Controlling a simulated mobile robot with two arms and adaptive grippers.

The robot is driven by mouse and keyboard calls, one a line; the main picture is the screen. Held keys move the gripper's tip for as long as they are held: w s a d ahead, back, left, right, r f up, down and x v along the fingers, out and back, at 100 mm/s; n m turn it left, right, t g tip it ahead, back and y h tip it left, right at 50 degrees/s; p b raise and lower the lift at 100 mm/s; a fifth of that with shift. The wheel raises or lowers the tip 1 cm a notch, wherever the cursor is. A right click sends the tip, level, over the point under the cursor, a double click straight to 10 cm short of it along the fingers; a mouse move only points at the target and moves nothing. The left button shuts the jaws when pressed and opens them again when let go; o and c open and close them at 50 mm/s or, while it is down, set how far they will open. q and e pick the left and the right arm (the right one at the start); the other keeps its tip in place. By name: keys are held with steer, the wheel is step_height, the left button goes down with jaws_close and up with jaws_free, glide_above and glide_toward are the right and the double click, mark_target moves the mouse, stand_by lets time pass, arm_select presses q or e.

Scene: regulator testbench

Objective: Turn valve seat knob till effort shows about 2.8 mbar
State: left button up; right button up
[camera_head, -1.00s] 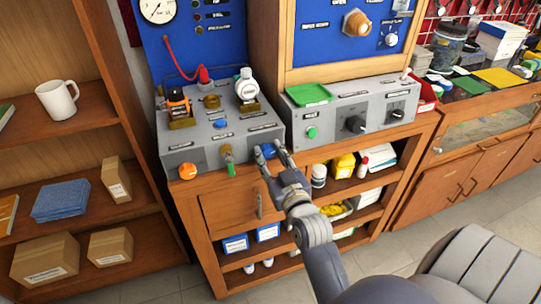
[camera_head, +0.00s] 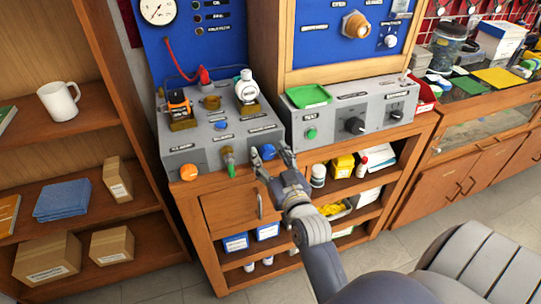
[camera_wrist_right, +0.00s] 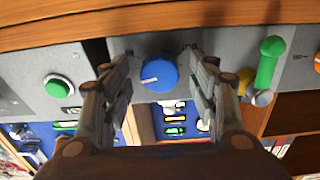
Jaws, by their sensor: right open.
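A blue knob (camera_head: 268,151) with a white pointer line sits on the front face of the left grey test box, at its right end. In the right wrist view the blue knob (camera_wrist_right: 158,75) lies between the two fingers, with the pointer toward the left. My right gripper (camera_head: 273,158) is open around the knob's sides, and gaps show between fingers and knob. The gauge (camera_head: 158,11) at the top of the blue panel is cut by the picture edge. Which label names the valve seat knob is too small to read. My left gripper is not in view.
Left of the knob on the same face are a green-handled lever (camera_head: 229,161) and an orange knob (camera_head: 188,172). A second grey box (camera_head: 345,125) with a green button and black knobs stands to the right. A wooden drawer (camera_head: 228,209) lies below.

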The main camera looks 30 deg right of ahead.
step_height(320, 180, up, 10)
stand_by(0.5)
steer(key=shift+f, duration=0.1)
stand_by(0.4)
